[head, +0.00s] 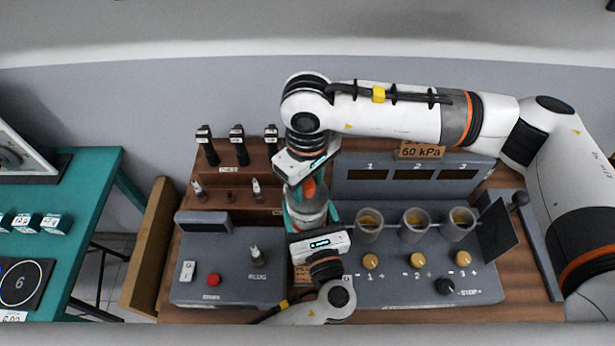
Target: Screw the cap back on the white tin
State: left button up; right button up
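The white tin (307,212) stands upright in the middle of the bench, pale and rounded. An orange piece that looks like its cap (309,187) shows at its top. My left gripper (308,222) comes in from the front, with its teal fingers on both sides of the tin, and appears shut on it. My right gripper (307,183) reaches down from above and behind, right at the orange piece. Its own body hides part of its fingertips, so I cannot tell whether they grip the cap or how well the cap sits on the tin.
A grey console with three cups (415,225) and yellow knobs stands to the right, beneath a panel marked 60 kPa. A grey box with a red button (213,280) is at the left. Wooden steps (228,180) hold small parts behind. A teal table (85,190) stands far left.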

grip_shut()
jog(key=m, duration=2.1)
jog(key=shift+m, duration=0.3)
jog(key=m, duration=1.6)
jog(key=shift+f, duration=0.1)
jog(key=m, duration=0.6)
jog(key=shift+o, duration=1.1)
grip_release()
